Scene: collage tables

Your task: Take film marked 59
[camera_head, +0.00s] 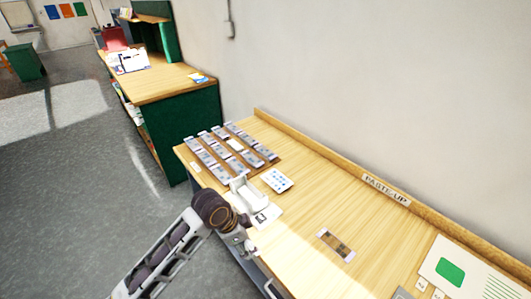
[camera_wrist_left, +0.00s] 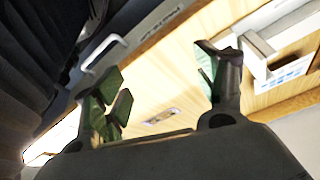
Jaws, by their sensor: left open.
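Several small film pieces with pale ends lie in rows on a brown rack (camera_head: 221,152) at the far end of the paste-up table. A single dark film strip (camera_head: 336,245) with pale ends lies alone on the bare wood; a similar strip (camera_wrist_left: 162,116) shows blurred in the left wrist view. No number can be read on any film, so I cannot tell which is 59. My left gripper (camera_head: 243,243) is over the table's near edge, left of the lone strip and apart from it. Its fingers (camera_wrist_left: 166,78) are spread and empty. My right gripper is not seen.
A white device (camera_head: 243,190) and a card with blue marks (camera_head: 277,180) stand between the rack and my gripper. A sheet with a green patch (camera_head: 450,272) lies at the right. A raised wooden ledge (camera_head: 330,165) runs along the wall. The table's middle is mostly clear.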

